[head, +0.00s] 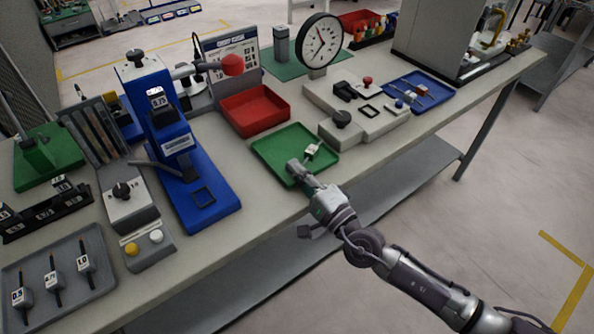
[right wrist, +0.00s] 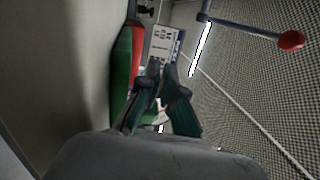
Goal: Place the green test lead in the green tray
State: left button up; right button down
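A small piece with a white tag (head: 312,150) lies in the right part of the green tray (head: 262,152). It is too small to tell whether it is the green test lead. My right gripper (head: 297,168) is over the tray's front edge, just left of and nearer than the tagged piece, and looks apart from it. In the right wrist view its two dark fingers (right wrist: 162,82) come close at the tips with a narrow gap, and nothing is clearly held. A small white patch shows low between the fingers. My left gripper is not in view.
A red tray (head: 236,118) stands behind the green tray. A blue stand (head: 205,208) is to its left and a grey fixture (head: 362,133) to its right. A grey tray (head: 90,242) with several tagged black leads is at the front left. The bench's front edge is close.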

jog(key=shift+s+f+b, duration=0.1)
jog(key=shift+f+b, duration=0.4)
jog(key=shift+f, duration=0.15)
jog(key=c, duration=1.6)
grip_release()
jog(key=shift+f, duration=0.1)
jog(key=shift+s+f, duration=0.1)
jog(key=shift+f, duration=0.05)
jog(key=shift+d+r+p, duration=0.1)
jog(key=shift+r+p, duration=0.55)
jog(key=shift+p, duration=0.15)
jog(key=b+v, duration=0.3)
jog(key=v, duration=0.8)
jog(key=shift+s+d+r, duration=0.2)
jog(key=shift+s+r, duration=0.05)
